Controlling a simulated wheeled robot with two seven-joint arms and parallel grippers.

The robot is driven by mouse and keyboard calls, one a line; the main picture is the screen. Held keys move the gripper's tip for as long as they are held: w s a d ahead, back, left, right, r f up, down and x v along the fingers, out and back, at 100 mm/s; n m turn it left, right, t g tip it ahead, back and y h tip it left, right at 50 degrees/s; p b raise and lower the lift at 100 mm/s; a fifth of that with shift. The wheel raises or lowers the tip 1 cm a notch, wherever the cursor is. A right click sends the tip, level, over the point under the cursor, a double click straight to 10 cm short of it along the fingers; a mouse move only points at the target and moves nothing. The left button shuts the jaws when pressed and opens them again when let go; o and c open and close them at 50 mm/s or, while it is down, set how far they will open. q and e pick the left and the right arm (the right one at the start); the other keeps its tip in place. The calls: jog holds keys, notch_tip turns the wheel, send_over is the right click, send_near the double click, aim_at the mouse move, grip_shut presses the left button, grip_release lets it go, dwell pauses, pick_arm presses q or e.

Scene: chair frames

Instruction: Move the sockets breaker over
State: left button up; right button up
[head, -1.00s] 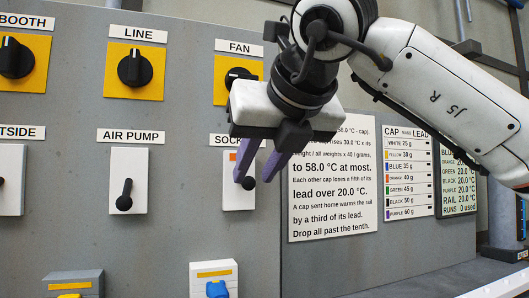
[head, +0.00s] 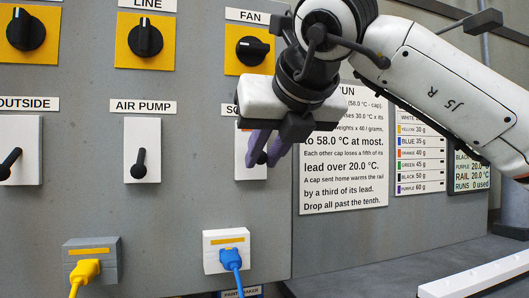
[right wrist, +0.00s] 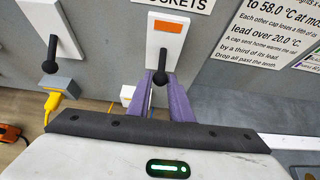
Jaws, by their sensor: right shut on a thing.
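The sockets breaker (head: 243,172) is a white plate on the grey panel, under a label partly hidden by my right gripper. Its black-knobbed lever (head: 262,158) sits between the purple fingers of my right gripper (head: 264,160). In the right wrist view the plate (right wrist: 163,50) carries an orange mark (right wrist: 168,26), and the black knob (right wrist: 160,78) is between the fingertips, below the mark. The right gripper is shut on the lever. My left gripper is not in view.
The air pump breaker (head: 141,140) is to the left, its lever hanging down. The fan dial (head: 251,50) is just above. Below are a blue plug (head: 231,258) and a yellow plug (head: 84,272) with cables. Printed signs (head: 343,180) are to the right.

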jog(key=shift+f, duration=0.25)
jog(key=shift+w+a+f+b, duration=0.1)
jog(key=shift+w+f+b, duration=0.2)
jog(key=shift+f+b, duration=0.35)
jog(key=shift+f, duration=0.15)
jog(key=shift+w+f, duration=0.15)
jog(key=shift+f, duration=0.1)
jog(key=shift+w+a, duration=0.1)
jog(key=o, duration=0.9)
jog(key=shift+c, duration=0.2)
jog(key=shift+r, duration=0.1)
